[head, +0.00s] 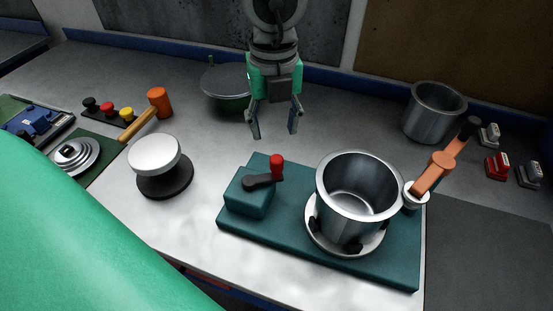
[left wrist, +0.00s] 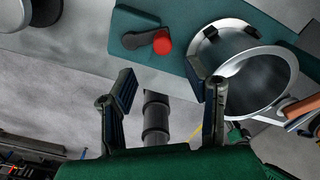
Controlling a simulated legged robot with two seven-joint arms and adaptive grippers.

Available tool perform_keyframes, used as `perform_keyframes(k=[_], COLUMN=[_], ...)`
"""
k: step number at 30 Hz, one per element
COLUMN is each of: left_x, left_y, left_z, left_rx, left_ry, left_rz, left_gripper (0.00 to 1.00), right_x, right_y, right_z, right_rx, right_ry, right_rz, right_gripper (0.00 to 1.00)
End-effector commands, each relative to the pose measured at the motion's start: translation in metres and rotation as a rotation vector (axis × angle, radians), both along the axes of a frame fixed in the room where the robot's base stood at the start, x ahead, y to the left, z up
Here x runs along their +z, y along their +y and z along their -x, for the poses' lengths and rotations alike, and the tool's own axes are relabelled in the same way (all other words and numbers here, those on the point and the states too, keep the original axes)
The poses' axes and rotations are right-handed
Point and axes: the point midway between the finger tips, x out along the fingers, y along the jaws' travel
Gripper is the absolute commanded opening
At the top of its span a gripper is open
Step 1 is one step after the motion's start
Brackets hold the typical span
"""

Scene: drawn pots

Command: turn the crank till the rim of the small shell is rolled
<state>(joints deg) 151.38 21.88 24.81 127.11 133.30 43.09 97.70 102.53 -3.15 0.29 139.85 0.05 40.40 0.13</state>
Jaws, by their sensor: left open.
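A metal shell (head: 335,205) stands upright in a round holder (head: 318,237) on a teal base (head: 385,272). It also shows in the left wrist view (left wrist: 262,82). A crank with a dark arm and red knob (head: 277,164) sits on the teal block (head: 245,198) left of the shell; the knob also shows in the left wrist view (left wrist: 162,43). An orange lever (head: 435,172) with a pale roller (head: 416,196) stands at the shell's right rim. My left gripper (head: 275,134) is open and empty, apart from and behind the crank. My right gripper is not in view.
Another metal pot (head: 434,112) stands at the back right, near small clamps (head: 497,166). A lidded green pot (head: 225,88) is behind my gripper.

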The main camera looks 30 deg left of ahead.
Motion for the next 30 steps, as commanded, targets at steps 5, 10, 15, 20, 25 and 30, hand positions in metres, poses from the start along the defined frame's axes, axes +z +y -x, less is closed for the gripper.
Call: perform_keyframes(k=[5, 10, 15, 20, 25, 30], left_x=[-0.042, -0.073, -0.092, -0.098, -0.098, -0.098], left_y=[-0.002, 0.0, 0.0, 0.001, 0.0, 0.0], left_z=[0.001, 0.001, 0.001, 0.001, 0.0, 0.0], left_rx=[-0.002, -0.001, -0.001, -0.001, -0.001, -0.001], left_ry=[0.005, 0.003, 0.001, -0.001, -0.001, -0.001], left_rz=[-0.006, -0.006, -0.004, -0.001, -0.001, -0.001], left_gripper=[0.44, 0.44, 0.44, 0.44, 0.44, 0.08], right_x=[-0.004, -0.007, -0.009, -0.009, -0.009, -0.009], right_y=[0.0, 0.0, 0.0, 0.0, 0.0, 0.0], right_z=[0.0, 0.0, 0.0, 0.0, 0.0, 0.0], right_rx=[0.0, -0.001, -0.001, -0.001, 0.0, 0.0], right_ry=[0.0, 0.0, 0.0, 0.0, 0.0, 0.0], right_rz=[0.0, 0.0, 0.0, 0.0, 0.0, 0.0], right_gripper=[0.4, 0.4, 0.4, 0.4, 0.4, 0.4])
